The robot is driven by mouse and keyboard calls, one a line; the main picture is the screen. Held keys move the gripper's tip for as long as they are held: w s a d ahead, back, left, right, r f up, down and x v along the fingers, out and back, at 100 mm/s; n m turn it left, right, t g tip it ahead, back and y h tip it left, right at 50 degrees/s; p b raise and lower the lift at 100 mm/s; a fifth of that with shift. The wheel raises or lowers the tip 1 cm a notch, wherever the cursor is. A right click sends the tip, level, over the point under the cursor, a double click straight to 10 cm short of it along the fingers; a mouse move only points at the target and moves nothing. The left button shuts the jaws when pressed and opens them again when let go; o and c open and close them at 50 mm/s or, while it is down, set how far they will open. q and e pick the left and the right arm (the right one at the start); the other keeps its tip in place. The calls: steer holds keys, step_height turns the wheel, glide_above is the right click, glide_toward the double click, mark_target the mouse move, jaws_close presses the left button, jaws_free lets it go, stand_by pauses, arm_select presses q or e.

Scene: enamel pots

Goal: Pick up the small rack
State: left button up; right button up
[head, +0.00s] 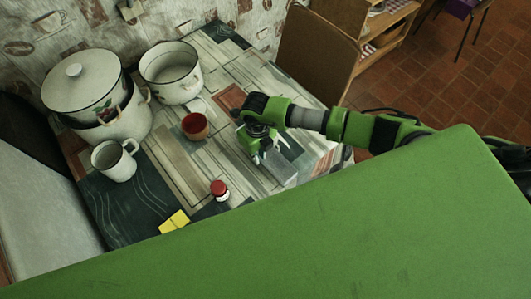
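A small grey, box-like object (283,170), which may be the small rack, lies on the patterned table (178,153) near its right edge. Its details are too small to make out. My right gripper (269,153) points down just above and behind this object, with its pale fingers spread apart and nothing visible between them. I cannot tell whether a finger touches the object. My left gripper is not in view.
A red-brown cup (195,127) stands left of the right gripper. A red-capped jar (219,190) and yellow packet (174,221) are nearer. A white mug (115,160), lidded pot (98,92) and open pot (171,72) stand left and behind.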

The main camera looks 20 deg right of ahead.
steer(key=shift+r, duration=0.2)
jaws_close()
steer(key=shift+w+r, duration=0.1)
steer(key=shift+r, duration=0.5)
steer(key=s+r+b, duration=0.5)
steer(key=s+r, duration=0.6)
steer(key=s, duration=0.3)
steer(key=shift+a+r, duration=0.25)
steer(key=shift+a, duration=0.2)
